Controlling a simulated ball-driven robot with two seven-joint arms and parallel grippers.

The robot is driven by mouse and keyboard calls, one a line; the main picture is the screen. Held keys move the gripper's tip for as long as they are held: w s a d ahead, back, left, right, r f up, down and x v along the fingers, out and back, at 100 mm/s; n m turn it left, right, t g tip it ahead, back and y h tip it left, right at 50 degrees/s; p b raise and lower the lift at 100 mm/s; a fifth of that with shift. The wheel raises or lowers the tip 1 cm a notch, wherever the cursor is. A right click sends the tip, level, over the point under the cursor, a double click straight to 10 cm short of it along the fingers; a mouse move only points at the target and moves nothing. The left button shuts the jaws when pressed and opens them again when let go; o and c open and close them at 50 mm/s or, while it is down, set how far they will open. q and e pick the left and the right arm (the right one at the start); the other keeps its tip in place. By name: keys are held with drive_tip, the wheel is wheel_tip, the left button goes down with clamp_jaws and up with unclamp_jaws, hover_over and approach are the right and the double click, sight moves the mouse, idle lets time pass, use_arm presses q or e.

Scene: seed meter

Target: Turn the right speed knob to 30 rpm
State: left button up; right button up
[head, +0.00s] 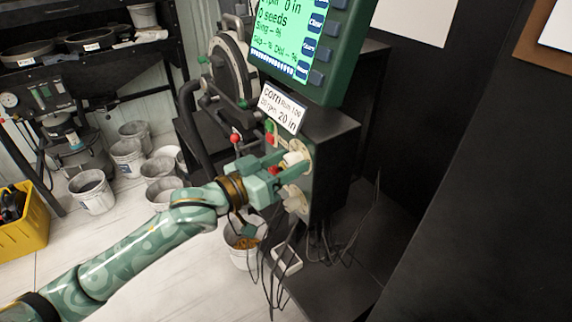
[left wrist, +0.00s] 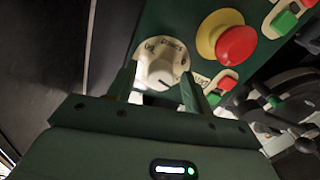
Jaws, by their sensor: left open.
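The dark control box (head: 333,150) carries two cream dials with knobs, an upper knob (head: 293,158) and a lower knob (head: 296,201). I cannot tell from the labels which is the right speed knob. My left gripper (head: 283,172) is open at the box face, close to the upper knob. In the left wrist view, a cream knob (left wrist: 160,72) on a marked round plate lies ahead between the two fingers of my left gripper (left wrist: 157,84). My right gripper is not in view.
A green-framed screen (head: 290,40) and a label card (head: 282,107) sit above the box. A red button with a yellow collar (left wrist: 230,38) is beside the knob. Cables (head: 285,265) hang below. Several buckets (head: 92,190) and a yellow crate (head: 22,225) stand at left.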

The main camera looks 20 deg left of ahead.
use_arm(q)
drive_tip(key=shift+w, duration=0.15)
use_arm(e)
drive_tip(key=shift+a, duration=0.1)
use_arm(q)
drive_tip(key=c, duration=1)
drive_tip(key=shift+o, duration=0.2)
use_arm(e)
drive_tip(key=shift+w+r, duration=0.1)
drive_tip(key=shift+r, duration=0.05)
